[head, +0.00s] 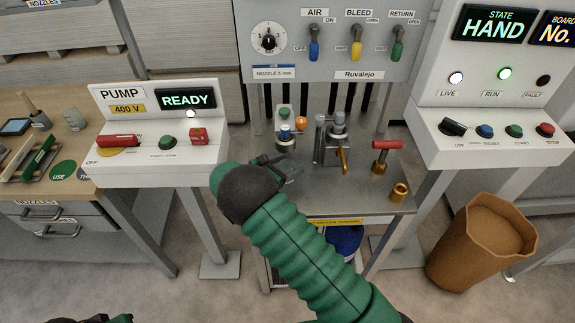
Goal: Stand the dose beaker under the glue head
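My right arm comes in from the lower right, and its gripper (285,166) is over the left part of the grey metal bench (340,197). The gripper is small and seen from behind, so I cannot tell whether its fingers are apart or hold anything. Just beyond it is a small blue-topped cylinder (285,134). A grey metal fitting with a brass lever (340,130), possibly the glue head, stands mid-bench. A small brass cup (399,191) sits at the front right. I cannot tell which item is the dose beaker. Only a sliver of my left arm shows at bottom left.
A red T-handle on brass (386,154) stands right of the fitting. The pump box (160,135) reads READY, left; the control console (490,125) reads HAND, right. A valve panel (325,40) stands behind. A brown bin (480,243) is on the floor, right.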

